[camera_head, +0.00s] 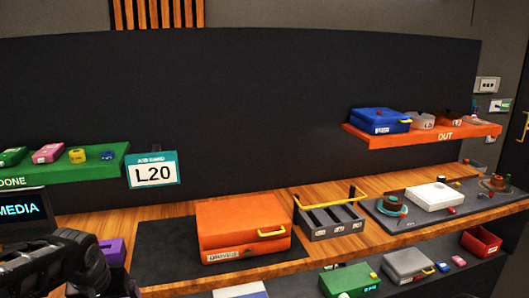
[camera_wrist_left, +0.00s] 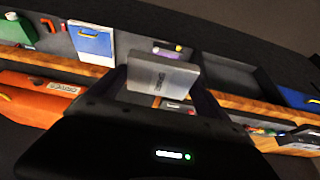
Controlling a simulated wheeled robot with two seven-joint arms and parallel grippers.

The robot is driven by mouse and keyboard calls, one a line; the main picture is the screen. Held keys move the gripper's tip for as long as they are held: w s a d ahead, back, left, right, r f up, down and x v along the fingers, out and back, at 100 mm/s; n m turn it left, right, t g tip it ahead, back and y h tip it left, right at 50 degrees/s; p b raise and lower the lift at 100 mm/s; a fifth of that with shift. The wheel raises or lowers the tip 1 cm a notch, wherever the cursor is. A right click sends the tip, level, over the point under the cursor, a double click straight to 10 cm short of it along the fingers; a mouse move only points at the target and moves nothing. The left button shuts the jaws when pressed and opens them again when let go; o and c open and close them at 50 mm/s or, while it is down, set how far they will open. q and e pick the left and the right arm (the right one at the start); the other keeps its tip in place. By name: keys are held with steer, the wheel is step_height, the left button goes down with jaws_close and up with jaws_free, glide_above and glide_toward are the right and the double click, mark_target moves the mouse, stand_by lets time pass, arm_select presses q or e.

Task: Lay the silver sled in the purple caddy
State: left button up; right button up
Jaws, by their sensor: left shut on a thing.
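In the head view, my dark left arm and gripper (camera_head: 75,262) are at the lower left, and the sled is not visible there. The purple caddy (camera_head: 115,249) shows in the head view just right of my left gripper, at the left of the wooden counter. It is partly hidden by my arm, so its inside cannot be seen. My right gripper is in neither view.
An orange case (camera_head: 243,225) on a dark mat and a grey divided organizer (camera_head: 332,218) stand right of the caddy. A lower shelf holds a green box (camera_head: 349,279) and a grey box (camera_head: 408,262). The green shelf (camera_head: 95,166) and orange shelf (camera_head: 425,136) hang above.

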arm_select(q)
steer(key=shift+w+d+r, duration=0.1)
steer(key=shift+w+r, duration=0.1)
steer(key=shift+w, duration=0.2)
steer(key=shift+m, duration=0.3)
steer(key=w+d+f, duration=0.3)
steer(key=shift+d, duration=0.2)
steer(key=d+f+m, duration=0.1)
steer(key=d+f, duration=0.2)
steer(key=d, duration=0.4)
steer(key=w+d+f+m+h, duration=0.1)
steer(key=d+f+m, duration=0.1)
steer(key=d, duration=0.4)
steer(key=shift+d+f+h, duration=0.3)
steer(key=shift+d+f, duration=0.05)
steer(key=shift+f, duration=0.4)
